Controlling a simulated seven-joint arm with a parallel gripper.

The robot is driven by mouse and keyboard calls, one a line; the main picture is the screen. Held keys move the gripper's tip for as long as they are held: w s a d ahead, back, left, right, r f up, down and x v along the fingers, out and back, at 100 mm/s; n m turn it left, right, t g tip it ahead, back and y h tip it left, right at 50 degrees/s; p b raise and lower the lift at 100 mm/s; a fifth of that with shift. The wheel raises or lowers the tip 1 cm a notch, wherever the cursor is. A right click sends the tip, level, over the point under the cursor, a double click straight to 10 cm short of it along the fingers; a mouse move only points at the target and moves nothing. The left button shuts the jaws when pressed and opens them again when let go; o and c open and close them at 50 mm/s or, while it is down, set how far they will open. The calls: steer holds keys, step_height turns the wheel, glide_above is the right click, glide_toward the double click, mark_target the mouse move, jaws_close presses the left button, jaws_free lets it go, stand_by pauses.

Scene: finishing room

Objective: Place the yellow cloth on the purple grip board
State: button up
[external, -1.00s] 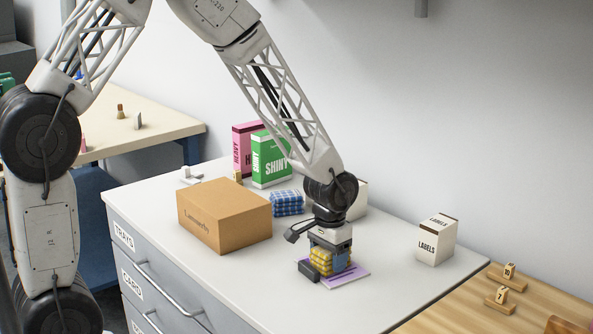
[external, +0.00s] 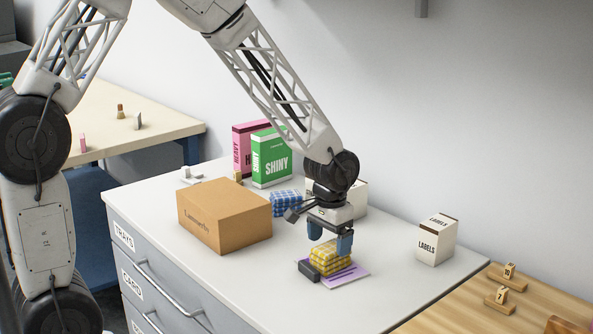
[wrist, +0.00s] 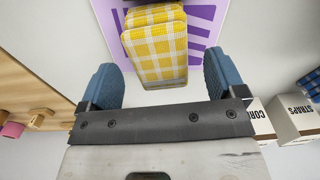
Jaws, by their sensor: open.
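The yellow checked cloth (external: 331,257) is a folded stack lying on the purple grip board (external: 347,277), which is flat on the grey counter. In the wrist view the cloth (wrist: 156,47) lies ahead of the fingers, over the board (wrist: 203,22) with its darker purple stripes. My gripper (external: 329,244) is open, with blue fingertips above and behind the cloth. A dark block (external: 308,270) sits at the board's left edge.
A cardboard box (external: 224,216) stands left of my gripper. A blue checked cloth (external: 286,202), a green box (external: 271,158) and a pink box (external: 243,138) stand behind. A white labels box (external: 436,240) stands right. The counter in front of the board is clear.

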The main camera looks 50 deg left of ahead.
mark_target(327, 245)
step_height(327, 245, up, 7)
steer(key=shift+r, duration=0.3)
stand_by(0.7)
steer(key=s+a+r+t, duration=0.1)
steer(key=s+a+r, duration=0.2)
steer(key=s+r, duration=1.1)
steer(key=s+a+r, duration=0.1)
steer(key=s+r, duration=0.1)
steer(key=s, duration=0.7)
steer(key=s+a+r+t, duration=0.1)
steer(key=s, duration=0.9)
steer(key=shift+a+r+t, duration=0.3)
steer(key=shift+a+r, duration=0.05)
steer(key=shift+r, duration=0.05)
